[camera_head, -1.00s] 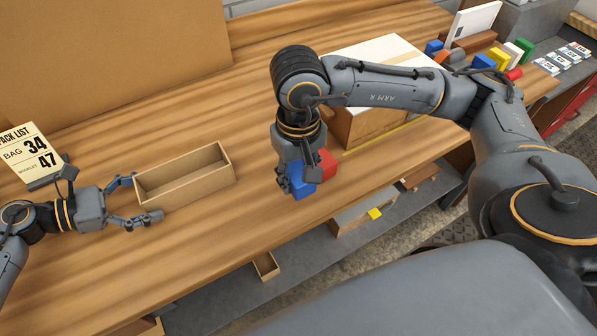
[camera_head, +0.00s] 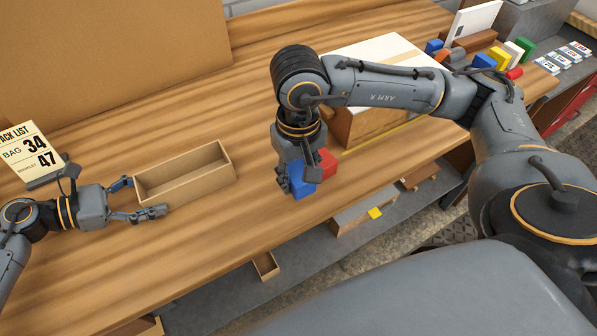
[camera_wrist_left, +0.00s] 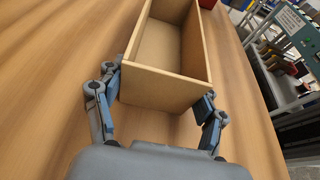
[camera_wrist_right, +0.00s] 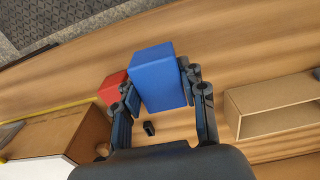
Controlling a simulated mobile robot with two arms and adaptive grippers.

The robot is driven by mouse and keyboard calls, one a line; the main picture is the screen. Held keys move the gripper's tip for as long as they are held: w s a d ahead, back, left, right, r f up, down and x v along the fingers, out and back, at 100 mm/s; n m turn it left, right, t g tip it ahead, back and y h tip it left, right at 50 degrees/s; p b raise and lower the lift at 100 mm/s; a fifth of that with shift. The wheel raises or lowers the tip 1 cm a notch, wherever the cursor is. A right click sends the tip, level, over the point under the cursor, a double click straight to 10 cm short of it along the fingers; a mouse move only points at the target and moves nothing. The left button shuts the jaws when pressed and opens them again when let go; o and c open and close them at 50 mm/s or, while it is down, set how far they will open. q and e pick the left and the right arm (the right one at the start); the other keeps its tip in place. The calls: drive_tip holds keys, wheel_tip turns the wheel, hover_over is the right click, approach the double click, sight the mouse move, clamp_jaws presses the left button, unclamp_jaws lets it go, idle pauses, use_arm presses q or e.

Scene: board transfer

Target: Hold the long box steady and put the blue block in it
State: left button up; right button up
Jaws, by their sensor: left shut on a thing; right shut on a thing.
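The long box (camera_head: 208,182) is an open, light wooden box on the table, left of centre in the head view. The part of its inside that I see is empty. My left gripper (camera_head: 139,198) is shut on the box's near end wall (camera_wrist_left: 160,89), a finger on each side in the left wrist view. My right gripper (camera_wrist_right: 160,83) points down to the right of the box, shut on the blue block (camera_wrist_right: 157,76). The blue block also shows in the head view (camera_head: 301,190). I cannot tell whether it touches the table.
A red block (camera_head: 328,165) stands close beside the blue one. A large box with a white top (camera_head: 372,122) is behind my right gripper. A pack list card (camera_head: 30,157) stands at the left. Several coloured blocks (camera_head: 483,61) are at the back right. Bare table lies between box and blue block.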

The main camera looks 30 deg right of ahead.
drive_tip(key=w+a+r+m, duration=0.2)
drive_tip(key=w+a+m, duration=1.2)
drive_tip(key=m, duration=0.4)
drive_tip(key=shift+a+r, duration=0.2)
drive_tip(key=shift+r, duration=0.15)
use_arm(q)
drive_tip(key=shift+f, duration=0.1)
use_arm(e)
drive_tip(key=shift+f, duration=0.3)
idle(0.5)
drive_tip(key=o, duration=1.4)
drive_tip(key=shift+r, duration=0.1)
